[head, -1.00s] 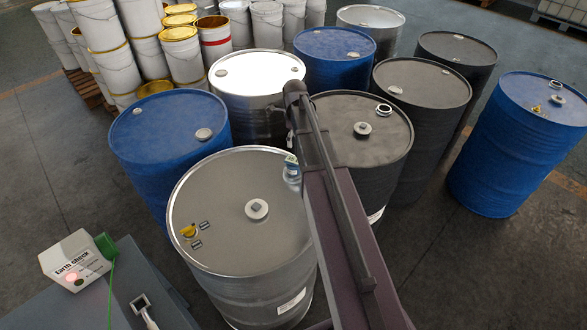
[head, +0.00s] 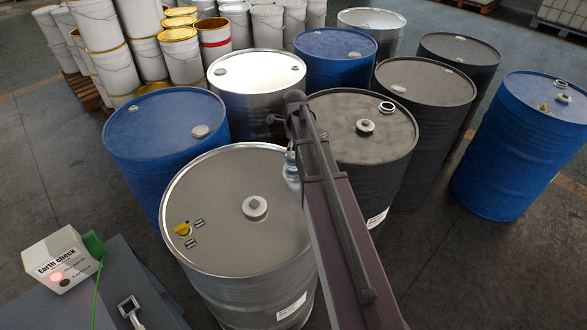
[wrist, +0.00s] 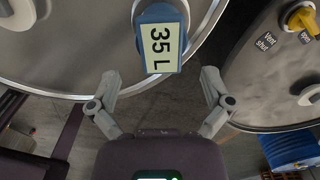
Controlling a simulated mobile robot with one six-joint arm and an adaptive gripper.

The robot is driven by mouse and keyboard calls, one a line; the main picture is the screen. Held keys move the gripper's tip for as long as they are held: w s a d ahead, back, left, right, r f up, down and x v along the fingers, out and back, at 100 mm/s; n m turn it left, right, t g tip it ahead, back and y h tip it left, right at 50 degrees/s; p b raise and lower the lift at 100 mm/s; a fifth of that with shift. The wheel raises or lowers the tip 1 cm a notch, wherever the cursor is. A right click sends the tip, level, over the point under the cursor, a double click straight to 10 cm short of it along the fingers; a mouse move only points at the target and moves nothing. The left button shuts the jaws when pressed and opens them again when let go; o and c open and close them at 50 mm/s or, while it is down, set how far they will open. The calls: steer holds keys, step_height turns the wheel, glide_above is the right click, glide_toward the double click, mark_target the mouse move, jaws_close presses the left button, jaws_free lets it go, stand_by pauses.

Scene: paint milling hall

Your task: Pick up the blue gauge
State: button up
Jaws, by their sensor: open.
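The blue gauge (wrist: 160,10) shows at the top centre of the wrist view, with a pale "35 L" label (wrist: 161,48) on its near face. My gripper (wrist: 160,82) is open and empty. Its fingers are spread wide on either side, slightly short of the gauge's labelled end, not touching it. In the head view a small blue piece (head: 291,157), apparently the gauge, shows beside my arm above the steel drum's right edge. My arm hides my gripper there.
The front steel drum (head: 225,250) has a yellow valve (head: 182,229). A black drum (head: 385,140) and blue drums (head: 165,140), (head: 525,160) crowd around. An "Earth check" box (head: 62,262) stands at lower left. White pails (head: 105,65) are stacked behind. Bare floor lies at left.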

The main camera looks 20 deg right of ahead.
mark_target(294, 155)
steer(key=shift+f+b, duration=0.3)
steer(key=shift+f, duration=0.25)
steer(key=shift+w+a+f+b, duration=0.1)
steer(key=shift+f+b, duration=1.2)
steer(key=shift+w+f+b, duration=0.1)
steer(key=shift+f+b, duration=1.2)
steer(key=c, duration=1.1)
steer(key=shift+c, duration=0.2)
steer(key=shift+r, duration=0.25)
step_height(294, 155, up, 4)
steer(key=p, duration=0.4)
steer(key=shift+f, duration=0.1)
steer(key=s+a+p, duration=0.1)
steer(key=s+a, duration=0.2)
steer(key=s, duration=1.2)
steer(key=shift+s+a+r, duration=0.3)
steer(key=shift+a+r, duration=0.05)
steer(key=shift+r, duration=0.05)
